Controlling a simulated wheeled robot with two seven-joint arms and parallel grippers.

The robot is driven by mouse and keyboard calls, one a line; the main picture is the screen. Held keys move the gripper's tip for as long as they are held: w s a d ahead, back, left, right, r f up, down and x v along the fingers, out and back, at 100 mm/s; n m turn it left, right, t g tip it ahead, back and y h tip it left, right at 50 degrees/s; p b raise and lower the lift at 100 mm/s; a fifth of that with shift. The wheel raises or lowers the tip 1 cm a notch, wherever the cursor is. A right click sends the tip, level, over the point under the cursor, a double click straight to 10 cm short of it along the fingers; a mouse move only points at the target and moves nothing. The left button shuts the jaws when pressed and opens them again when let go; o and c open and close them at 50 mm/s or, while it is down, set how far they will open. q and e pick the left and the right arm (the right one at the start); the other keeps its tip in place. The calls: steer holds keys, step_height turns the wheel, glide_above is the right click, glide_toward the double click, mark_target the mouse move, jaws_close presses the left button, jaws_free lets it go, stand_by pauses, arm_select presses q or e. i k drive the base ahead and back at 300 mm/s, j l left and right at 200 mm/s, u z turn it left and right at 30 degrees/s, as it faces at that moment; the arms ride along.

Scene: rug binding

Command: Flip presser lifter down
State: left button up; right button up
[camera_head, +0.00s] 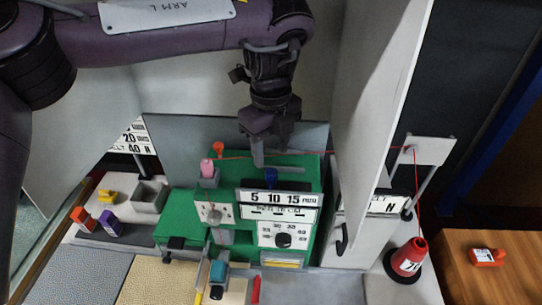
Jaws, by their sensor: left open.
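A green machine (309,185) stands in the middle of the head view, with white scale panels on its front. I cannot tell for sure which part is the presser lifter. A small blue knob or lever (271,178) stands upright just above the "5 10 15" panel (278,198). A teal-topped block (218,271) sits low at the machine's front. My left gripper (264,162) points down over the machine's top, open, with its fingertips close to the left of the blue knob. Nothing shows between its fingers. Whether it touches the machine is unclear. My right gripper is out of view.
A tall pale panel (376,80) stands right of my left gripper. A red thread (417,180) runs to a red cone (407,260). A grey bin (149,197) and small coloured blocks lie left. A wooden table (500,245) with a red item (487,256) is at right.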

mark_target(225, 255)
steer(key=k, duration=2)
